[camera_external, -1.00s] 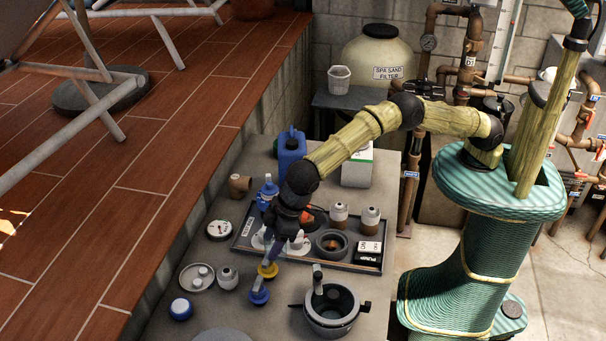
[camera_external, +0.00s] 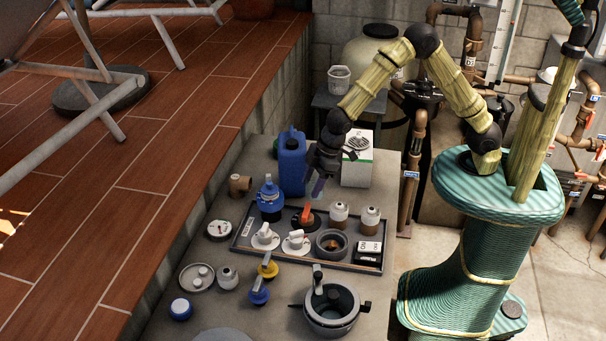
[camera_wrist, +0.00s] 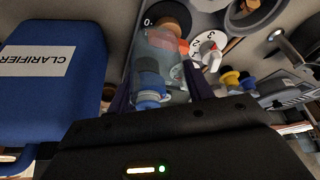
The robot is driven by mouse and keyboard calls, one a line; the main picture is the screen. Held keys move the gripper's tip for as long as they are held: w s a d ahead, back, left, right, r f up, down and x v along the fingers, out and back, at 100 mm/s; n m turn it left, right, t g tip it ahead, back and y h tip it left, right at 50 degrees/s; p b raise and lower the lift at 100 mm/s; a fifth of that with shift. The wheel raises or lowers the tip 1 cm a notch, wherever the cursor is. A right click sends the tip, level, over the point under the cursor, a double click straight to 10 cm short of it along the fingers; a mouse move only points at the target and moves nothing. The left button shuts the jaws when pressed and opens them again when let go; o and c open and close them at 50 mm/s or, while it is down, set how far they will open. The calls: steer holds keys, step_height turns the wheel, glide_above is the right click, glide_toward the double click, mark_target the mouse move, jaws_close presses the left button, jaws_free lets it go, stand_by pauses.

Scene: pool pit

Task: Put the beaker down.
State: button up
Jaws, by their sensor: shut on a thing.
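The clear, see-through beaker (camera_wrist: 160,50) is between the two dark purple fingers of my gripper (camera_wrist: 160,92) in the wrist view. My gripper is shut on it, and the things below show through its wall. In the external view my gripper (camera_external: 319,187) is raised above the back of the bench, right of the blue jug; the beaker itself is hard to make out there.
The blue clarifier jug (camera_external: 291,168) stands close to the left of my gripper. A white box (camera_external: 357,172) stands behind. A dark tray (camera_external: 285,257) below holds valves and fittings. A grey pot (camera_external: 333,310) stands in front. Patches of bench (camera_external: 215,275) between the parts are bare.

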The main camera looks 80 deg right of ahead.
steer(key=w+d+f+m+h+p, duration=0.15)
steer(key=d+m, duration=0.25)
steer(key=d, duration=1.1)
steer(key=w+d+f+m+h+p, duration=0.1)
steer(key=d+m+p, duration=0.15)
steer(key=d, duration=1.35)
steer(key=s+d+f+p, duration=0.1)
steer(key=s+d, duration=0.1)
steer(key=d, duration=0.9)
steer(key=s+d+f+m+p, duration=0.1)
steer(key=s+d, duration=0.1)
steer(key=d, duration=0.8)
steer(key=s+d+f+p, duration=0.1)
steer(key=s+d+f, duration=0.15)
steer(key=d, duration=0.85)
steer(key=w+a+r+m+h+b, duration=0.1)
steer(key=w+a+r+m+h, duration=0.15)
steer(key=w, duration=0.95)
steer(key=w+a+r+m+b, duration=0.1)
steer(key=w+a+r+m, duration=0.2)
steer(key=w+a, duration=0.85)
steer(key=w+a+r+m+b, duration=0.1)
steer(key=w+a, duration=0.1)
steer(key=a, duration=1.4)
steer(key=w+a+r+m+h+b, duration=0.1)
steer(key=w+a+r+m, duration=0.1)
steer(key=a, duration=1.5)
steer(key=shift+w+a+g, duration=0.15)
steer(key=shift+g, duration=0.15)
